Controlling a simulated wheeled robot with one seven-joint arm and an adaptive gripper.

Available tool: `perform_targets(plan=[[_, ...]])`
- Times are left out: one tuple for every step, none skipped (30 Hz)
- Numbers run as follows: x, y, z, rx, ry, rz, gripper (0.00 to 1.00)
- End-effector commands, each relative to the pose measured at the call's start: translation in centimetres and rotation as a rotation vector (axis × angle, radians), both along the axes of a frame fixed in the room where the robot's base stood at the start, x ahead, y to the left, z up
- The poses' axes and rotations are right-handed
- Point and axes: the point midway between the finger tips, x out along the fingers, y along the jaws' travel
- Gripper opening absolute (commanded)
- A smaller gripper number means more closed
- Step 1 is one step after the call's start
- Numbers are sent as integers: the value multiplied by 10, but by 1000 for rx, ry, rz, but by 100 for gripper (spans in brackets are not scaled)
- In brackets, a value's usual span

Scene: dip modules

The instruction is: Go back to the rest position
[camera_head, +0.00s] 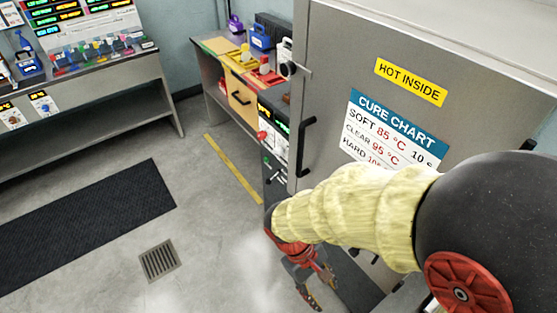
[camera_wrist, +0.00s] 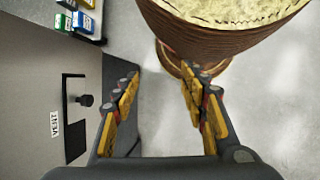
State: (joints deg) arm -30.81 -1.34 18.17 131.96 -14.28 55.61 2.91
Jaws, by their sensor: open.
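My gripper (camera_head: 312,290) shows low in the head view, at the end of my arm with its pale yellow sleeve. It hangs in front of the grey oven cabinet (camera_head: 335,60), near its lower left side. In the wrist view my gripper (camera_wrist: 164,78) has its two yellow-and-black fingers spread apart, with nothing between them but a view of the floor. The cabinet's grey face (camera_wrist: 28,75) is at the left of the wrist view.
The cabinet carries a HOT INSIDE sign (camera_head: 410,82) and a cure chart (camera_head: 390,130). A workbench (camera_head: 215,95) stands behind it, another bench (camera_head: 100,85) at left. A black mat (camera_head: 85,220) and drain (camera_head: 160,261) lie on open floor. White haze drifts near my gripper.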

Motion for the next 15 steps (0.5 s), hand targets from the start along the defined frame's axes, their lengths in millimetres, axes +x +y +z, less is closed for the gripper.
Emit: perform_targets(plan=[[6, 1, 17, 59, -54, -51, 44], [8, 3, 25, 90, -82, -77, 44], [12, 3, 37, 131, -120, -111, 44], [15, 4, 45, 162, -150, -137, 44], [17, 3, 55, 189, -181, -164, 44], [20, 2, 67, 225, -222, -197, 44], [22, 2, 76, 252, -253, -225, 44], [24, 0, 85, 277, -285, -250, 44], [27, -2, 99, 309, -331, -285, 44], [29, -5, 108, 331, -365, -309, 44], [30, -7, 118, 353, -398, -336, 44], [31, -12, 131, 377, -445, -367, 44], [32, -15, 141, 397, -479, -390, 44], [32, -20, 151, 411, -512, -413, 44], [32, -26, 164, 429, -560, -439, 44]])
